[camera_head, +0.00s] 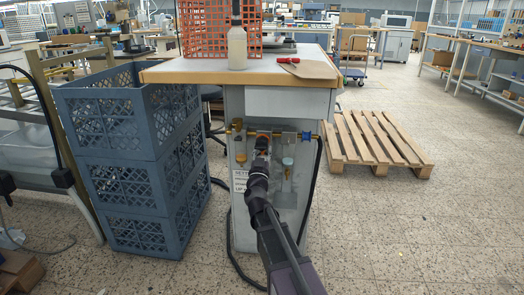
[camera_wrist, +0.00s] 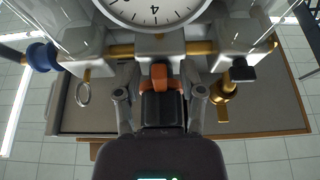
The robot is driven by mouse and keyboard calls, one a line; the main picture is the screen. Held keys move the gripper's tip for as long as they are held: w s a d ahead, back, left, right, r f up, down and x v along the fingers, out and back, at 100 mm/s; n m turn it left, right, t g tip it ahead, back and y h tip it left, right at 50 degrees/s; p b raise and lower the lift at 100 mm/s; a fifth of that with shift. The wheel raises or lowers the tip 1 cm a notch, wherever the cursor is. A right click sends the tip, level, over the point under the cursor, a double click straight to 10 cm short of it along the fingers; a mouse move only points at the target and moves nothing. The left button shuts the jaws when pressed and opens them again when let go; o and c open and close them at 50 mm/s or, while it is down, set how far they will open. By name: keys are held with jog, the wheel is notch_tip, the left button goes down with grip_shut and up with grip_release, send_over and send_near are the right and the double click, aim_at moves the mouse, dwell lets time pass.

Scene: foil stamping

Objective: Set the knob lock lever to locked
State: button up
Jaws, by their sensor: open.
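An orange lever-like part (camera_wrist: 159,76) sits on a black block (camera_wrist: 162,107) in the middle of the wrist view, below a round gauge (camera_wrist: 150,8). It looks like the knob lock lever, but its lock position cannot be told. My gripper (camera_wrist: 160,98) is open, with one finger on each side of the black block. Whether the fingers touch it is unclear. In the head view my gripper (camera_head: 261,150) is up against the fittings on the bench's front panel (camera_head: 295,190), and it hides most of the lever.
Brass pipes, a blue valve handle (camera_wrist: 42,57) and a brass fitting (camera_wrist: 224,96) flank the lever closely. Stacked blue-grey crates (camera_head: 110,125) stand left of the bench. A wooden pallet (camera_head: 375,140) lies right. The floor at the right front is clear.

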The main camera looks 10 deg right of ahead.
grip_shut()
jog(key=shift+a+m, duration=0.1)
jog(key=shift+m, duration=0.4)
jog(key=shift+w+a+r+m+g+h+p, duration=0.2)
jog(key=shift+a+r+m+g+h+p, duration=0.6)
jog(key=shift+m, duration=2.15)
jog(key=shift+w+a+r+m+g+h+p, duration=0.1)
jog(key=shift+w+a+m+g+h+p, duration=0.15)
jog(key=shift+m+g+h+p, duration=1.9)
jog(key=shift+w+a+r+m+g+y+p, duration=0.2)
jog(key=shift+a+r+m+p, duration=0.4)
jog(key=shift+m, duration=3.1)
jog(key=shift+f, duration=0.2)
